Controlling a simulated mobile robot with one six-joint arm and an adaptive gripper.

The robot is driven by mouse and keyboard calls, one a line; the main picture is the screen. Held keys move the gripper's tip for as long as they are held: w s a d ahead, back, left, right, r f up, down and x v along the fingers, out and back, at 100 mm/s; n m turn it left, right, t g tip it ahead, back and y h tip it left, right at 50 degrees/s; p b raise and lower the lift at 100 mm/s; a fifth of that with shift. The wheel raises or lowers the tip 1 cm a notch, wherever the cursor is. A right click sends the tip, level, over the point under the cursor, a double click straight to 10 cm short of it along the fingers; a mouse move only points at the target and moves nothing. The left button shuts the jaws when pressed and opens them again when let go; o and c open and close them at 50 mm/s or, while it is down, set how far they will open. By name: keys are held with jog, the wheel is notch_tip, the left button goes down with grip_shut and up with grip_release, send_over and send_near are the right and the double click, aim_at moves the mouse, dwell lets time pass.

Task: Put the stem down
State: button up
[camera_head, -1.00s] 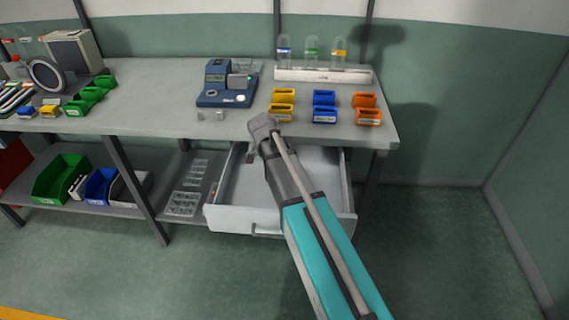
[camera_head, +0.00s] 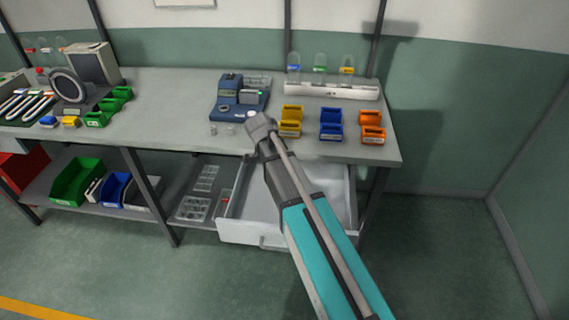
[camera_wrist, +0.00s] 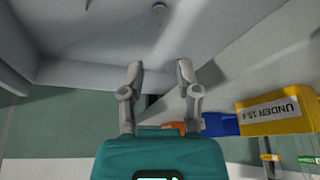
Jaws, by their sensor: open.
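My gripper (camera_wrist: 160,70) is open in the wrist view, with its two fingers apart and nothing between them. The fingers point toward a pale grey open surface with raised walls, which looks like the inside of the open drawer (camera_head: 238,230). A small grey piece (camera_wrist: 159,9) shows on that surface at the top edge, beyond the fingertips and apart from them. It is too small and cut off to tell if it is the stem. In the head view my arm reaches over the drawer and hides part of it, and my fingers cannot be made out.
Yellow bins (camera_head: 291,129), blue bins (camera_head: 330,131) and orange bins (camera_head: 373,135) stand near the bench's (camera_head: 180,128) front right edge. A blue device (camera_head: 240,98) stands left of them. A white rack (camera_head: 330,89) with several domed tubes stands behind. Open floor lies in front.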

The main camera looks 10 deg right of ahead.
jog(key=shift+p+v, duration=0.55)
jog(key=shift+v, duration=0.3)
jog(key=shift+s, duration=0.1)
jog(key=s+d+f+n+y, duration=0.1)
jog(key=s+d+n+y, duration=0.2)
jog(key=s+n, duration=1.4)
jog(key=shift+s+f+g+y, duration=0.15)
jog(key=shift+f+g+y, duration=0.15)
jog(key=shift+y, duration=0.4)
jog(key=shift+r, duration=0.15)
jog(key=shift+r+p, duration=1.5)
jog(key=shift+p, duration=0.05)
